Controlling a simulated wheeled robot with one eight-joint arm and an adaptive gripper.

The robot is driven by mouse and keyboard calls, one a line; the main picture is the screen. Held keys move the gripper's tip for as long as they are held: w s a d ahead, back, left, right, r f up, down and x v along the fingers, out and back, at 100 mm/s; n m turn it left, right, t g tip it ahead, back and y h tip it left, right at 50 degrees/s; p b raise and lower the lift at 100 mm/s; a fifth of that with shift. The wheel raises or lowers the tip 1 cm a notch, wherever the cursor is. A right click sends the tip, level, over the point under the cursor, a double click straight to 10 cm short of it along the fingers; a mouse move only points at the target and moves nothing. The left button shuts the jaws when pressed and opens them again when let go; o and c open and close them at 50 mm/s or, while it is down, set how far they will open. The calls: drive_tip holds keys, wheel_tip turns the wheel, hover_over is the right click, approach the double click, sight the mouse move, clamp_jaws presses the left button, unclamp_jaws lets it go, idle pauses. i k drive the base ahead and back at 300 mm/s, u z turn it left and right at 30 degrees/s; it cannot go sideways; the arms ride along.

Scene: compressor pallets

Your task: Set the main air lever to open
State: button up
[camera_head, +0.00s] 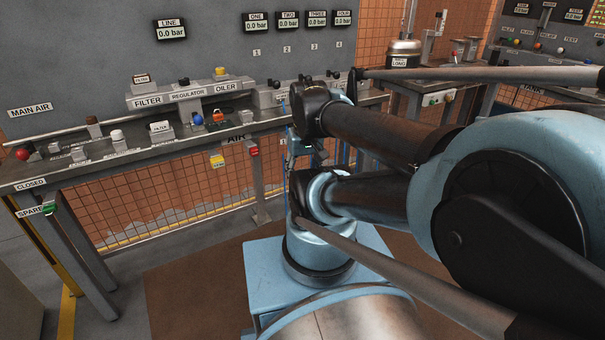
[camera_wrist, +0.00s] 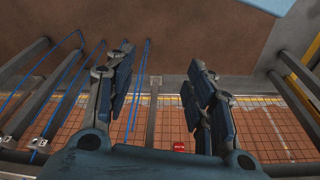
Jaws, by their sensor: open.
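A MAIN AIR label (camera_head: 31,110) is on the grey wall panel at the far left in the head view. Below it, on the left end of the bench, a red ball knob (camera_head: 22,154) sits near a pipe; it looks like the main air lever's end, but its shaft is hard to make out. A CLOSED label (camera_head: 31,185) is on the bench front below the knob. My gripper (camera_wrist: 162,88) is open and empty in the wrist view, with its two fingers wide apart over the floor and tiled wall.
The bench (camera_head: 180,146) carries a filter, regulator and oiler block (camera_head: 180,97), with small parts in front. A SPARE tag with a green part (camera_head: 47,208) hangs at the left. Blue hoses (camera_wrist: 138,85) hang left in the wrist view.

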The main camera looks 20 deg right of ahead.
sight(21, 154)
drive_tip(key=u, duration=1.75)
